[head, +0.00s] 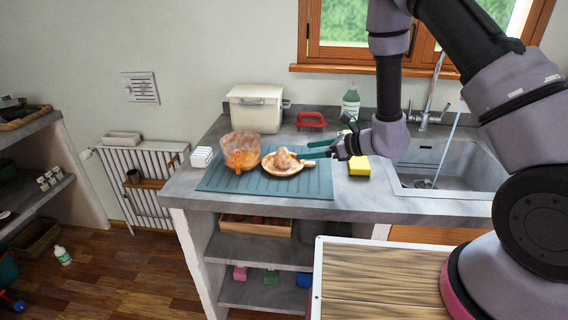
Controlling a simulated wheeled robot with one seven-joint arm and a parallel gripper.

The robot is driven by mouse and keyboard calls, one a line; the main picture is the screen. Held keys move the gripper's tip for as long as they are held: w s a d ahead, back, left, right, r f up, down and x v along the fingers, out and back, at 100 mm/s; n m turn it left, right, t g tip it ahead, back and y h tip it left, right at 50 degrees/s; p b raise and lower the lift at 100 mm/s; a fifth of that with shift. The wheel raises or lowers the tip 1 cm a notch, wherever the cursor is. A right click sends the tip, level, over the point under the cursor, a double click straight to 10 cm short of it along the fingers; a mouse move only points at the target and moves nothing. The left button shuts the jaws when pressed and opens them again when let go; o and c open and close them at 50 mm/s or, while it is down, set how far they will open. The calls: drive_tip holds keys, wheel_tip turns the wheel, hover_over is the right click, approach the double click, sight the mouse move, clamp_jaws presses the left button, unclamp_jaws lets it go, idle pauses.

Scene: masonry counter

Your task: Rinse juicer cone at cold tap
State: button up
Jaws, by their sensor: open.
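The juicer cone (283,160), an orange-stained piece with a ridged peak and a flat rim, lies on the teal mat (320,185) on the counter. My gripper (307,149) is open, its two teal fingers pointing left just to the right of the cone's peak. I cannot tell whether they touch it. The tap (430,100) stands behind the sink (477,158) at the right. A pale stream of water (452,128) seems to fall into the basin, partly hidden by my arm.
An orange-tinted bowl (241,150) stands left of the cone. A yellow sponge (358,167) lies between mat and sink. A green bottle (350,104), a red-handled item (311,120) and a cream bin (256,110) stand at the back. White blocks (201,158) sit at the left edge.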

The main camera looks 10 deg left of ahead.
sight(284, 152)
drive_tip(key=x, duration=1)
drive_tip(key=shift+s+f, duration=0.1)
drive_tip(key=shift+s, duration=0.1)
clamp_jaws()
